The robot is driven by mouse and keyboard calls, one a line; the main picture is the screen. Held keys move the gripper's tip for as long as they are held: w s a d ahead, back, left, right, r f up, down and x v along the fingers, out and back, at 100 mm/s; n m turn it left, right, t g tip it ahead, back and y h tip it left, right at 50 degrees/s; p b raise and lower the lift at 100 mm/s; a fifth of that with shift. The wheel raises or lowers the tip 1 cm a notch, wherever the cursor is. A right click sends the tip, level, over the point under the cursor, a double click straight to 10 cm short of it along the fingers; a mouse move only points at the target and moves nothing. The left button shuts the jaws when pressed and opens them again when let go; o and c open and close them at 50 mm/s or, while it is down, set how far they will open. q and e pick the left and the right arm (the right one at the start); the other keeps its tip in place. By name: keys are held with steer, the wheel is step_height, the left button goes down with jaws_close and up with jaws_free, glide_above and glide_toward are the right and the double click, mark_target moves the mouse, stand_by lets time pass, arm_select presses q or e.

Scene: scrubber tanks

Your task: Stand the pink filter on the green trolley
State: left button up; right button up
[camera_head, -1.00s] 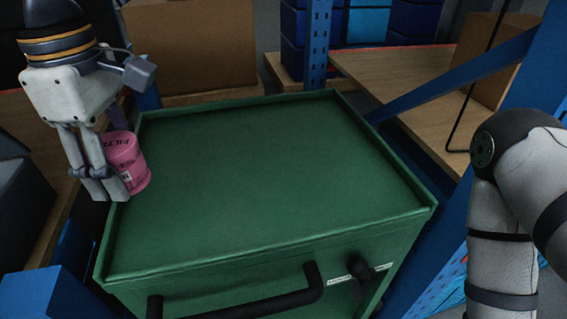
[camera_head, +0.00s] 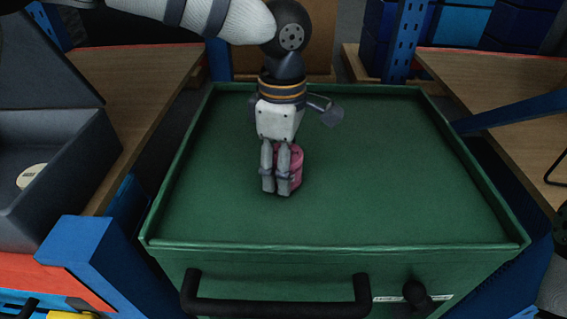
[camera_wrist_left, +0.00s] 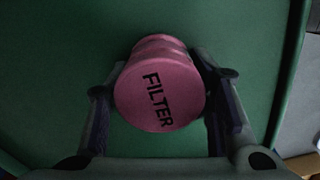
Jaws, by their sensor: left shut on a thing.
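The pink filter (camera_head: 292,168) is over the middle of the green trolley (camera_head: 390,190) top, partly hidden behind the fingers of my left gripper (camera_head: 278,185). The left wrist view shows the filter (camera_wrist_left: 165,92) from its end face, marked FILTER, between the two fingers of my left gripper (camera_wrist_left: 165,110), which is shut on it. The filter looks close to the trolley surface; I cannot tell whether it touches. My right gripper is out of view.
The trolley top has a low raised rim and is otherwise clear. A black handle (camera_head: 275,308) is on its front. A dark open case (camera_head: 60,165) stands at the left. Wooden shelves with blue posts (camera_head: 405,40) stand around the trolley.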

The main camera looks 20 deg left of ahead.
arm_select(q)
steer(key=o, duration=1.1)
step_height(320, 180, up, 12)
steer(key=shift+r+p, duration=0.15)
steer(key=shift+p, duration=0.15)
